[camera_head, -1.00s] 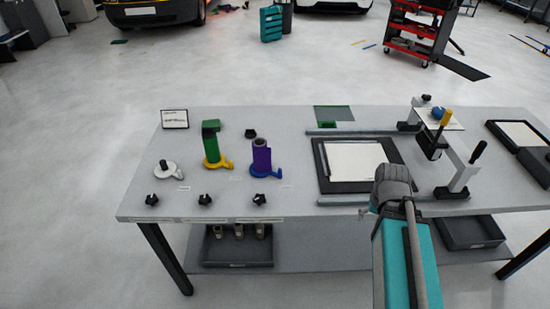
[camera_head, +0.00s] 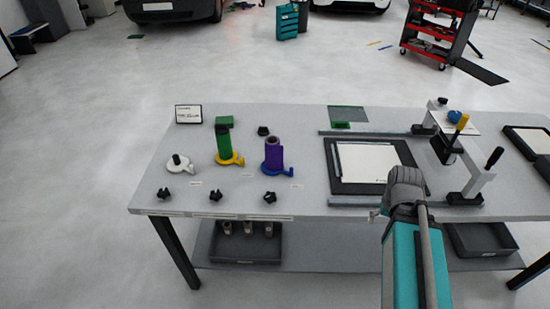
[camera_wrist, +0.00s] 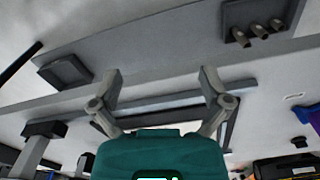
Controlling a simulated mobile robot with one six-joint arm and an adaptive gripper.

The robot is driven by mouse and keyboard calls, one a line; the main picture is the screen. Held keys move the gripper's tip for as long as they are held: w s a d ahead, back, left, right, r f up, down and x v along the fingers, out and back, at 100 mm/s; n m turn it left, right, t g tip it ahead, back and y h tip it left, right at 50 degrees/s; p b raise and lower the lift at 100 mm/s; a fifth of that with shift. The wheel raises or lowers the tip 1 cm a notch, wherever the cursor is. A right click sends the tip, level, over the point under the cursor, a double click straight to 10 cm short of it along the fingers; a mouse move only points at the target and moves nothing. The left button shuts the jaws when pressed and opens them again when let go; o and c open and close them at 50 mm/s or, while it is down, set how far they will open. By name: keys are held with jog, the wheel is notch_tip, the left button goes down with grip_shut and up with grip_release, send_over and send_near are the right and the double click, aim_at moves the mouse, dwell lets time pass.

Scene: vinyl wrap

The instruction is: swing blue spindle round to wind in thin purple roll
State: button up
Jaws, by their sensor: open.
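The thin purple roll (camera_head: 274,150) stands upright on the blue spindle (camera_head: 284,171), whose crank-like tab points right. The roll stands on the table, left of the framed white sheet. At the right edge of the wrist view, the purple roll (camera_wrist: 313,120) shows only in part. My gripper (camera_wrist: 160,78) is open and empty in the wrist view, fingers spread in front of the table edge. In the head view it is mostly hidden behind my arm, at the table's front edge, well right of the purple roll and apart from it.
A green roll on a yellow spindle (camera_head: 238,161) and a white spindle (camera_head: 184,168) stand left of the purple roll. Black knobs (camera_head: 270,197) lie in front. A clamp-like press (camera_head: 470,187) stands right of the framed sheet (camera_head: 367,163). A lower shelf holds trays (camera_head: 244,248).

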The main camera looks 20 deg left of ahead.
dwell(0.4)
jog(key=shift+w+a, duration=0.1)
jog(key=shift+w, duration=0.05)
jog(key=c, duration=0.4)
jog(key=w+a+r+n+p, duration=0.1)
jog(key=w+a+n, duration=0.1)
jog(key=w+a, duration=0.1)
jog(key=w+a+r+n+y+p, duration=0.1)
jog(key=w+a+n, duration=0.1)
jog(key=w+a, duration=0.2)
jog(key=w+a+r+n+t+p, duration=0.1)
jog(key=w+a+n, duration=0.1)
jog(key=a, duration=0.3)
jog(key=shift+w+r+y, duration=0.35)
jog(key=shift+w+y, duration=0.05)
jog(key=shift+w, duration=0.25)
jog(key=shift+c, duration=0.8)
jog(key=n+t+y+p, duration=0.1)
jog(key=n+y+p, duration=0.15)
jog(key=n, duration=0.45)
send_near(292, 169)
jog(key=v, duration=0.3)
jog(key=shift+w+a, duration=0.1)
jog(key=shift+w, duration=0.1)
jog(key=shift+f, duration=0.1)
jog(key=b+x, duration=1.2)
jog(key=x, duration=0.1)
jog(key=shift+f, duration=0.25)
